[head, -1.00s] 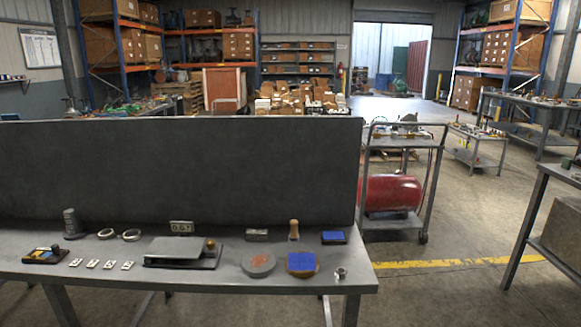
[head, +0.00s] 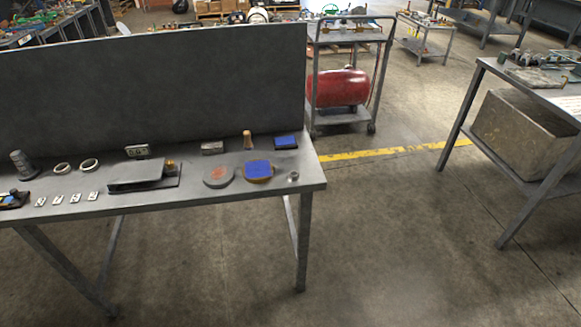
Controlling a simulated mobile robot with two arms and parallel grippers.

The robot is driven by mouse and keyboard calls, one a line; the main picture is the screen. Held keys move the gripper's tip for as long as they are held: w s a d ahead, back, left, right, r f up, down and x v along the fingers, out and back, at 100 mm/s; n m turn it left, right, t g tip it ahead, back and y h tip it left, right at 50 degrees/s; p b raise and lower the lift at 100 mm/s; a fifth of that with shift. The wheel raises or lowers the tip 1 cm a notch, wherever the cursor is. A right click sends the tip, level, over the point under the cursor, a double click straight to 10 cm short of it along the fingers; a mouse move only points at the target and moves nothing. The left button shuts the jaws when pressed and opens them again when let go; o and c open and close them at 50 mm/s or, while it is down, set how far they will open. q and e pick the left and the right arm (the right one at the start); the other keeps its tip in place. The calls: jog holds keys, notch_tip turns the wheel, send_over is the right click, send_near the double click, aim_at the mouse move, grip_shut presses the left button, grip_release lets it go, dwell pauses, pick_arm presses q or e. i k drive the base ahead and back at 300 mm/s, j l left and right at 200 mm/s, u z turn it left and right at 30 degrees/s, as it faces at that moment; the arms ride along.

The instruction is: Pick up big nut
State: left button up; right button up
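In the head view a small silvery nut (head: 293,176) sits on the grey metal table (head: 240,203) near its right front corner. It is just right of a round pad with a blue top (head: 259,171). Two metal rings, a left one (head: 62,168) and a right one (head: 89,164), lie farther left on the same table. Neither of my grippers is in view.
The table also holds a grey round disc (head: 218,176), a flat metal device (head: 145,175), a wooden-handled stamp (head: 248,140) and several number plates. A tall dark panel (head: 150,95) stands along its back. Open floor (head: 400,235) lies to the right, before another table (head: 520,83).

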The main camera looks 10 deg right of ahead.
aim_at(293, 176)
jog(key=i+l+u, duration=0.15)
jog(key=l+u, duration=0.2)
jog(key=u, duration=0.15)
jog(key=i+l+u, duration=0.1)
jog(key=l+u, duration=0.4)
jog(key=j, duration=0.1)
